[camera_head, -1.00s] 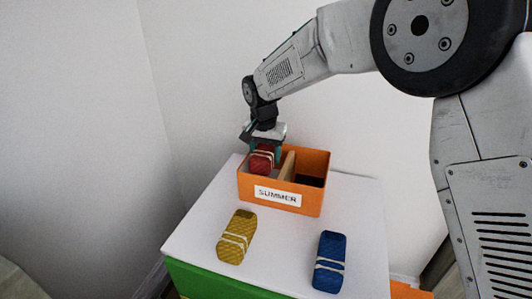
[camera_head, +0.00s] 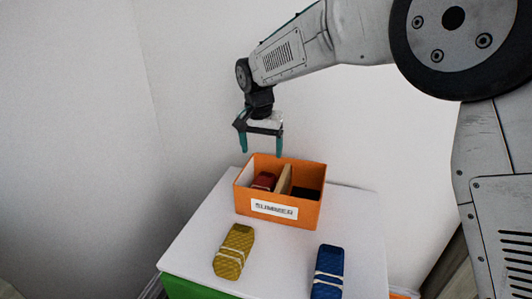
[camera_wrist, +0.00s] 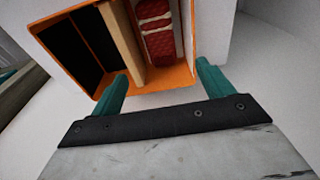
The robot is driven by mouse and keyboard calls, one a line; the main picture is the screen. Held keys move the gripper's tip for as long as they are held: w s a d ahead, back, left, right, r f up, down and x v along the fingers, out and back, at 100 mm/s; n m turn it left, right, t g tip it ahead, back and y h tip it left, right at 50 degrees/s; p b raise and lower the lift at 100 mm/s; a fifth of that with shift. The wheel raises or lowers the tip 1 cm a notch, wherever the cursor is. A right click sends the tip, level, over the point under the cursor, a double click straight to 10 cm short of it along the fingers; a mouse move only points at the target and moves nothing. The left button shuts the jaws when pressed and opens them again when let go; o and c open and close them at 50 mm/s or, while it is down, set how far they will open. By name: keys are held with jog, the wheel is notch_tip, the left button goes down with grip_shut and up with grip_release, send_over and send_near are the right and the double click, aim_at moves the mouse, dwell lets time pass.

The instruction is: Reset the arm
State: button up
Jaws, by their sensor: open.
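My gripper (camera_head: 262,150) is open and empty, raised above the back left part of the orange box (camera_head: 290,215). Its two teal fingers point down and are apart from the box. In the wrist view, my gripper (camera_wrist: 160,85) spreads its fingers in front of the box (camera_wrist: 170,78). A red bundle (camera_head: 264,181) with pale bands lies in the left compartment. It also shows in the wrist view (camera_wrist: 160,45), beside the wooden divider (camera_wrist: 122,40). The other compartment looks dark, and I cannot tell what it holds.
The box, with a white label (camera_head: 274,209), stands on a white tabletop (camera_head: 195,240). A yellow banded bundle (camera_head: 234,252) and a blue banded bundle (camera_head: 328,272) lie in front of it. White walls (camera_head: 190,80) stand behind and to the left.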

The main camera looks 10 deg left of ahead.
jog(key=s+d+r, duration=0.2)
jog(key=s+d, duration=1.6)
jog(key=d, duration=0.1)
jog(key=s+d+r+n, duration=0.1)
jog(key=s+d+r, duration=0.2)
jog(key=s+d, duration=1.6)
jog(key=shift+d+r+n, duration=0.25)
jog(key=shift+n, duration=0.05)
